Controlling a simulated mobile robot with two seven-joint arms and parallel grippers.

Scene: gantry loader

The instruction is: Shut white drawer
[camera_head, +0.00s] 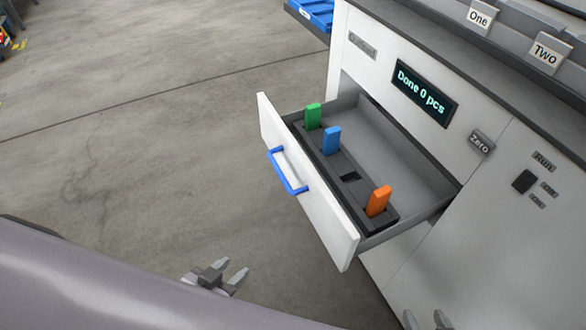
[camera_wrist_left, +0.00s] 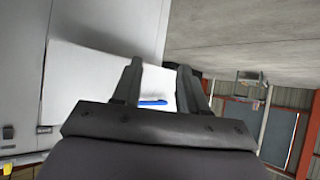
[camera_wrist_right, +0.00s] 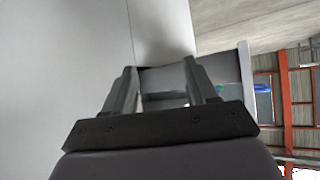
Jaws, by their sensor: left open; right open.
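The white drawer (camera_head: 310,190) is pulled out of the white cabinet, with a blue handle (camera_head: 287,171) on its front. Inside it a dark rack holds a green block (camera_head: 313,116), a blue block (camera_head: 332,140) and an orange block (camera_head: 378,200); one slot is empty. My left gripper (camera_head: 230,274) is open and empty, in front of the drawer and below it in the head view. In the left wrist view the handle (camera_wrist_left: 152,102) shows between the fingers, apart from them. My right gripper (camera_head: 427,320) is open beside the cabinet front, right of the drawer; the drawer (camera_wrist_right: 215,68) shows beyond its fingers.
The cabinet (camera_head: 480,195) carries a display (camera_head: 424,92) reading "Done 0 pcs", a Zero label (camera_head: 481,143) and a dark switch (camera_head: 524,181). A blue bin (camera_head: 312,13) stands at the back. The floor left of the drawer is clear.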

